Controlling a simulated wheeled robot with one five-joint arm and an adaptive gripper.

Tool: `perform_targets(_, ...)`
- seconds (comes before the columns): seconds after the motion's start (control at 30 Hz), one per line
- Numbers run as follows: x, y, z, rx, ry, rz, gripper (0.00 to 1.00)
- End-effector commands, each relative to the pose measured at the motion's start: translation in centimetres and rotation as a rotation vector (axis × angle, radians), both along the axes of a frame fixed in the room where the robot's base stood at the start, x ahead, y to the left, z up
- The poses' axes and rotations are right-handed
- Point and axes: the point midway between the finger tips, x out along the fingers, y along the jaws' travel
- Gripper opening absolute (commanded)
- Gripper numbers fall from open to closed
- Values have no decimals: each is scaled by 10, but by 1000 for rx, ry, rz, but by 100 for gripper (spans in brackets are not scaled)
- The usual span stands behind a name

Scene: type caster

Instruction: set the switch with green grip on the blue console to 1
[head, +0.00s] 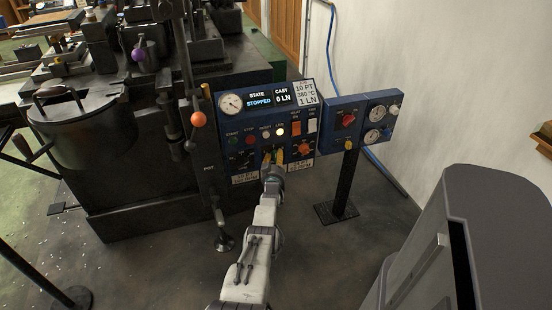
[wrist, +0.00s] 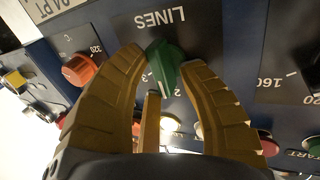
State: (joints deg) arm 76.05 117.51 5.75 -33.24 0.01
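The blue console (head: 238,128) stands right of the dark machine, with gauges, screens, lamps and knobs on its face. The switch with green grip (wrist: 165,66) sits under the word LINES in the wrist view. Its grip stands nearly upright in that picture, slightly tilted, with a pale line near its lower end. In the head view my gripper (head: 273,157) is at the console's lower middle and mostly hides the switch.
A lever with an orange ball (head: 198,119) stands left of the console. A grey cabinet (head: 490,215) is at right.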

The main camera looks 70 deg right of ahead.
Motion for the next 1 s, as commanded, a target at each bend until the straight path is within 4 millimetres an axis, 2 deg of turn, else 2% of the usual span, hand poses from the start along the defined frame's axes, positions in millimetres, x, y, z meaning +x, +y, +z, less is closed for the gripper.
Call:
perform_targets(0.03, -2, -1, 0, 0, 0, -3, 14)
perform_targets(0.2, -2, -1, 1, 0, 0, -3, 0)
perform_targets(0.4, -2, -1, 0, -7, 10, -2, 0)
perform_targets(0.63, 1, -2, -2, -93, 125, -4, 0)
perform_targets(1.0, 3, -1, 0, -150, 205, -8, 0)
